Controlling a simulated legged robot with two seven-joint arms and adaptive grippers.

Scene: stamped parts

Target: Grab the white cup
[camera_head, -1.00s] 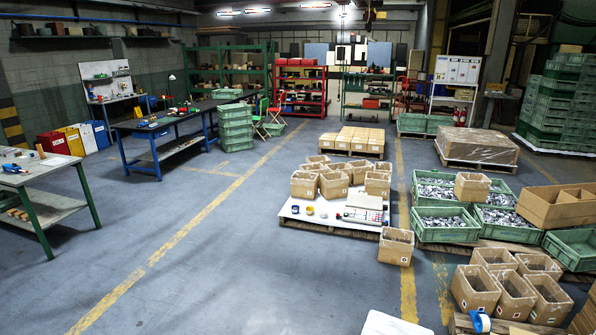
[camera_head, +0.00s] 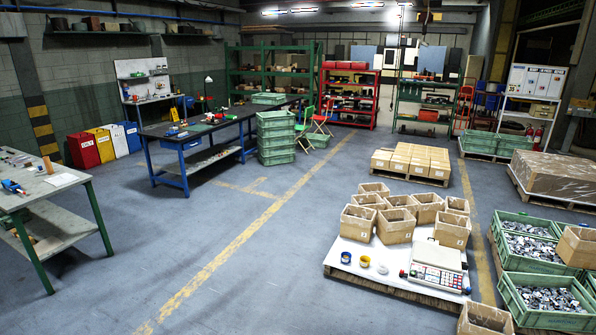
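A small whitish round object (camera_head: 383,268) lies on the white board on the pallet (camera_head: 340,268), at the lower right. It is too small to tell whether it is a cup. A blue roll-like item (camera_head: 345,258) and a yellow one (camera_head: 365,261) are to its left. No other possible white cup can be made out. Neither of my grippers is in view.
Cardboard boxes (camera_head: 396,226) and a keypad device (camera_head: 437,265) share the pallet. Green crates (camera_head: 547,300) of metal parts stand at right. A workbench (camera_head: 40,188) stands at left, a dark table (camera_head: 225,125) behind. The floor between is clear.

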